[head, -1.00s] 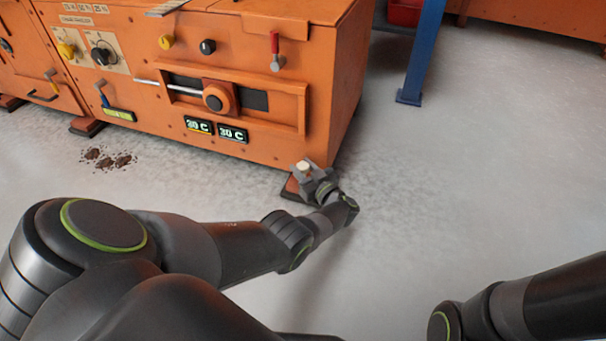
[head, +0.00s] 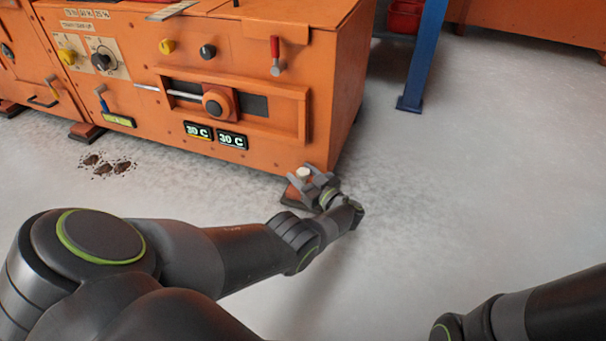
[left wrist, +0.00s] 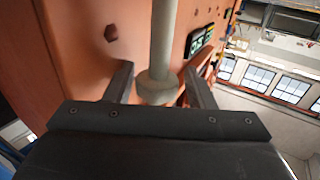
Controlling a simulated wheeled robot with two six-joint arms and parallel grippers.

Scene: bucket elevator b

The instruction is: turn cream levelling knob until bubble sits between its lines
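The cream knob (head: 303,173) shows as a small pale top low at the machine's near right corner, above a reddish foot (head: 291,193). My left gripper (head: 306,181) is there, with its fingers on either side of the knob. In the left wrist view the knob (left wrist: 157,88) is a pale collar on an upright shaft (left wrist: 164,38), between the two dark fingers. The fingers look open, with a narrow gap at least on the right. A small yellow-green strip (head: 118,120) on the machine front may be the level; no bubble or lines can be made out. My right gripper is out of view.
A blue post (head: 420,60) stands at the right. Brown debris (head: 104,165) lies on the left floor. The floor right of the machine is clear.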

